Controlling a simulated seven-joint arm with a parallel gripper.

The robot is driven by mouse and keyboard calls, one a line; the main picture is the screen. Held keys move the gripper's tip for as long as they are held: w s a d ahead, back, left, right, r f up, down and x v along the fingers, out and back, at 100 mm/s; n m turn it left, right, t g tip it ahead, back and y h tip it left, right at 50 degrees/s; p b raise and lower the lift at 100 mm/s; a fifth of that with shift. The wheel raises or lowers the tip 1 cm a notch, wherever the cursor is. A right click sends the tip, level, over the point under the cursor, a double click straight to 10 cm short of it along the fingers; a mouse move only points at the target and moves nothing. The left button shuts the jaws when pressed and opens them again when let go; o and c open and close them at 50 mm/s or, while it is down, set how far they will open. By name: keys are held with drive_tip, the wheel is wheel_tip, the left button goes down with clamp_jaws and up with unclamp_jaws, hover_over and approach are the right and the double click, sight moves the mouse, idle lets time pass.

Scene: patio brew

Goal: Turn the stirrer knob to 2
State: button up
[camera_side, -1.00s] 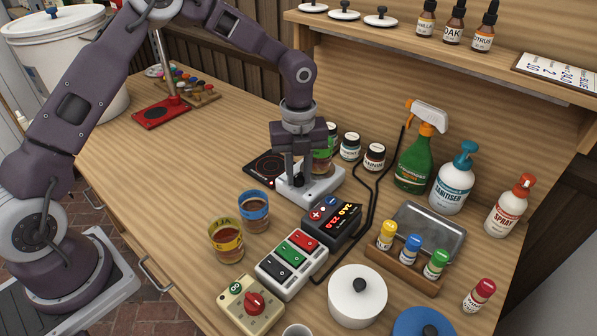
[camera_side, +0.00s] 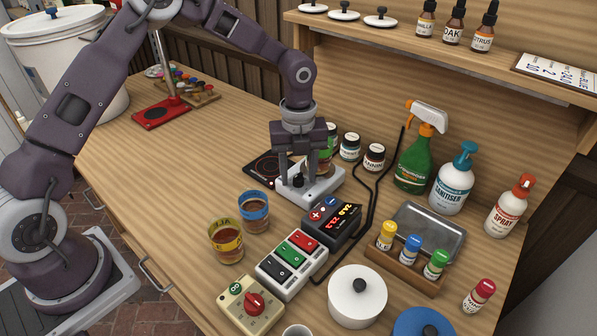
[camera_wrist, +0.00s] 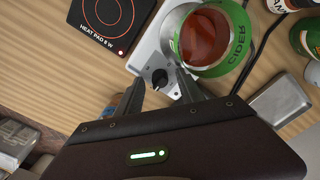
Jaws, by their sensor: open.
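The stirrer (camera_side: 322,187) is a white box on the bench, with a cider jar (camera_wrist: 208,42) in a green band on top. In the side view the knob (camera_side: 298,181) shows between the fingers. My gripper (camera_side: 297,174) points down at the stirrer, open. In the wrist view my gripper (camera_wrist: 160,84) has one finger on each side of the knob. I cannot tell whether either finger touches it.
A heat pad (camera_wrist: 108,14) lies beside the stirrer. A controller with a red display (camera_side: 334,220) and a switch strip (camera_side: 291,263) stand in front. Two banded jars (camera_side: 226,242) stand at the left. Dark cables run on the right.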

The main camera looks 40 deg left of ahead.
sight(299, 174)
wheel_tip(299, 174, up, 6)
drive_tip(key=shift+r, duration=0.7)
drive_tip(key=s+a+r+n+t+y, duration=0.2)
drive_tip(key=s+a+r+n+t, duration=0.1)
drive_tip(key=s+r+n, duration=1.3)
drive_tip(key=s+f+n+t+h, duration=0.1)
drive_tip(key=s+n+t+h, duration=0.1)
drive_tip(key=s+n, duration=0.8)
drive_tip(key=s, duration=0.3)
drive_tip(key=shift+s+a+f+t, duration=0.15)
drive_tip(key=shift+s+f+t, duration=0.15)
drive_tip(key=shift+s+f, duration=0.1)
drive_tip(key=shift+c, duration=0.3)
